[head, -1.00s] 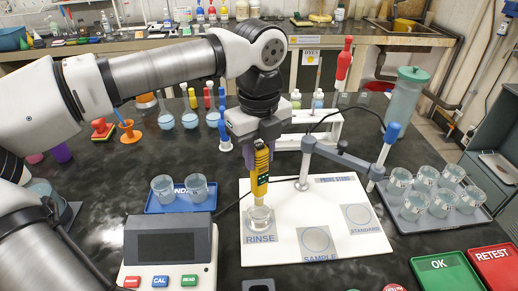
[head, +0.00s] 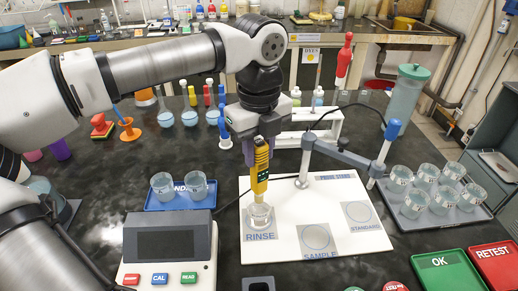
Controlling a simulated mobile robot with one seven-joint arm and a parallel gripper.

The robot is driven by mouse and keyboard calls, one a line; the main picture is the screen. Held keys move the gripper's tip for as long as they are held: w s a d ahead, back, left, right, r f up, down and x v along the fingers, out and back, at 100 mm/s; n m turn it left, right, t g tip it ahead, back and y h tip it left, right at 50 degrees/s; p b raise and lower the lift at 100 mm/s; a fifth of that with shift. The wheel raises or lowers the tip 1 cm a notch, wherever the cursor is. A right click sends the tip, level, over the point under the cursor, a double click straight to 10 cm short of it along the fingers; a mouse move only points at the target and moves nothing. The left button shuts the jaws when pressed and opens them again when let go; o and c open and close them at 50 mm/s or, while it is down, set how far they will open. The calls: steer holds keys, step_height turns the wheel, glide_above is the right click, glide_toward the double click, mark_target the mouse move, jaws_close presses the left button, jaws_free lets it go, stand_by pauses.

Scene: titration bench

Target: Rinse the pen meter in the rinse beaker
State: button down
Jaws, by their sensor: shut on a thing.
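The yellow pen meter (head: 260,172) is upright in my gripper (head: 261,143), which is shut on its upper part. The meter's lower end is at the mouth of the rinse beaker (head: 260,215), a small clear beaker standing on the grey RINSE square of the white board (head: 288,238). The tip looks to be inside the beaker, but how deep I cannot tell. A dark cable runs from the meter area towards the probe stand (head: 340,152) at the right.
The SAMPLE (head: 317,239) and STANDARD (head: 358,215) squares are empty. A blue tray (head: 180,206) with two beakers and a meter console (head: 168,245) stand left. A grey tray (head: 425,222) with several beakers stands right, behind green OK (head: 440,272) and red RETEST trays (head: 497,262).

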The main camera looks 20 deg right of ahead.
mark_target(259, 142)
steer(key=shift+f, duration=0.1)
steer(key=shift+f+b, duration=3.1)
steer(key=shift+r, duration=0.15)
stand_by(1.1)
steer(key=shift+r+p, duration=2.2)
steer(key=shift+r, duration=1.15)
steer(key=shift+r+p, duration=1)
steer(key=shift+r, duration=0.4)
